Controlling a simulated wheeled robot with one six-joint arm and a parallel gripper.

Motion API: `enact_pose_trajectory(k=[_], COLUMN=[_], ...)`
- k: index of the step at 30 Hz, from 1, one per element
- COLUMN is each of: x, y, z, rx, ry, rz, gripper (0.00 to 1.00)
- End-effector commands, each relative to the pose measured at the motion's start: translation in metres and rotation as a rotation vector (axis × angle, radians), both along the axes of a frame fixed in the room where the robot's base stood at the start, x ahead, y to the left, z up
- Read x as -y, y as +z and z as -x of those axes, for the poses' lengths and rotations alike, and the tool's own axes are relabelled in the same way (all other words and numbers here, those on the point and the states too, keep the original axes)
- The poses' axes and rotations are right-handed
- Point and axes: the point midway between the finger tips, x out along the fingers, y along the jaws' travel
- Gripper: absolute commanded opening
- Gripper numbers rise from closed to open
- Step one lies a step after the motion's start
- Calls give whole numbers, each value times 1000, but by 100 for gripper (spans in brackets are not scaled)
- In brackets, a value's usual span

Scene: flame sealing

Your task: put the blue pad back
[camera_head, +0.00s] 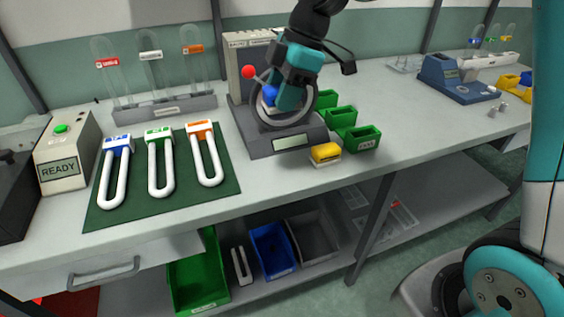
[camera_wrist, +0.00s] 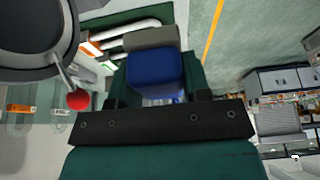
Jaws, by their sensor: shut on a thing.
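The blue pad (camera_wrist: 153,68), a blue block with a grey end, is between the fingers of my gripper (camera_wrist: 157,96) in the wrist view. My gripper is shut on it. In the head view my gripper (camera_head: 278,100) is over the grey machine (camera_head: 290,142), by its round ring (camera_head: 283,122). A blue part of the pad (camera_head: 269,95) shows there beside the jaws. The arm hides part of the machine, and I cannot tell whether the pad touches it. A yellow pad (camera_head: 326,152) sits on the bench in front of the machine.
Green bins (camera_head: 362,139) stand right of the machine. A red-knobbed lever (camera_head: 248,72) stands close left of my gripper. The green mat (camera_head: 170,205) with several U-shaped tubes lies left, near a READY box (camera_head: 63,160).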

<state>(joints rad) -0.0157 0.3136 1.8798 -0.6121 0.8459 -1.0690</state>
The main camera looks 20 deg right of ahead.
Motion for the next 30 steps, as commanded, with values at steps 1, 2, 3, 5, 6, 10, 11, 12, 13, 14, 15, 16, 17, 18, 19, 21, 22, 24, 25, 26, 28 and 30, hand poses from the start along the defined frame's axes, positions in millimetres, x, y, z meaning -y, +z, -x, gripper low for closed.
enact_pose_trajectory(k=[1,2,3,5,6,10,11,12,13,14,15,16,17,18,19,21,22,24,25,26,28,30], x=[0,0,0,0,0,0,0,0,0,0,0,0,0,0,0,0,0,0,0,0,0,0], y=[-17,-26,-37,-54,-65,-99,-106,-113,-118,-122,-126,-128,-130,-133,-136,-147,-152,-163,-166,-170,-174,-175], z=[1,1,1,1,2,1,1,1,1,1,0,0,0,0,0,1,1,0,0,0,0,0], rx=[-8,-8,-8,-8,-7,-5,-4,-3,-1,-2,0,0,0,-1,-1,-3,-3,-3,-1,-1,1,4], ry=[0,0,0,0,1,1,1,1,2,1,0,0,1,1,1,1,1,1,1,1,1,1], rz=[0,0,0,0,1,1,0,0,0,1,1,0,0,0,0,0,0,0,0,0,1,0], gripper=[22,22,22,22,22,22,22,22,22,22,22,22,22,22,22,22,22,22,22,22,22,22])
